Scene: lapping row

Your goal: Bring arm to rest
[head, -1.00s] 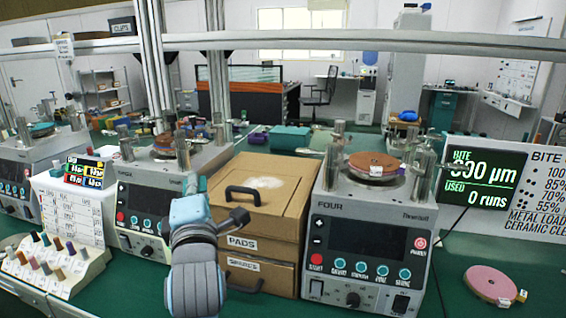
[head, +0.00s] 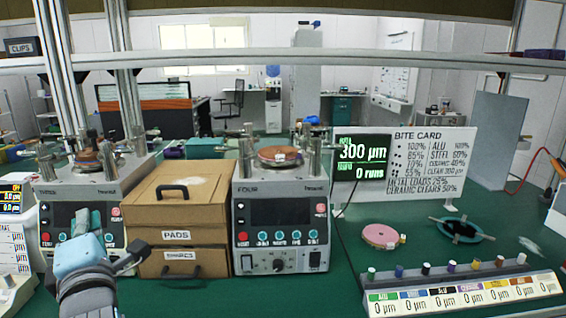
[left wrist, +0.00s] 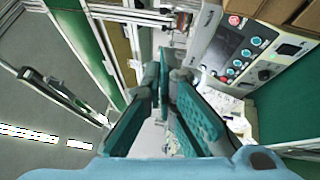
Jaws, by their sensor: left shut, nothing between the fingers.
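My left arm comes in at the lower left of the head view, with its blue-grey wrist in front of the third machine. My left gripper (head: 90,218) points away from me there, over the front of that machine. The left wrist view shows its two teal fingers (left wrist: 164,75), shut with nothing between them. They hang clear of the things around them. My right arm and gripper are not in view.
Machine FOUR (head: 280,215) and the cardboard drawers (head: 180,225) stand right of my left gripper. A pink disc (head: 383,236), a dark round tray (head: 462,230) and a rack of coloured pegs (head: 466,290) are on the green bench at right. A metal rail (head: 350,59) crosses above.

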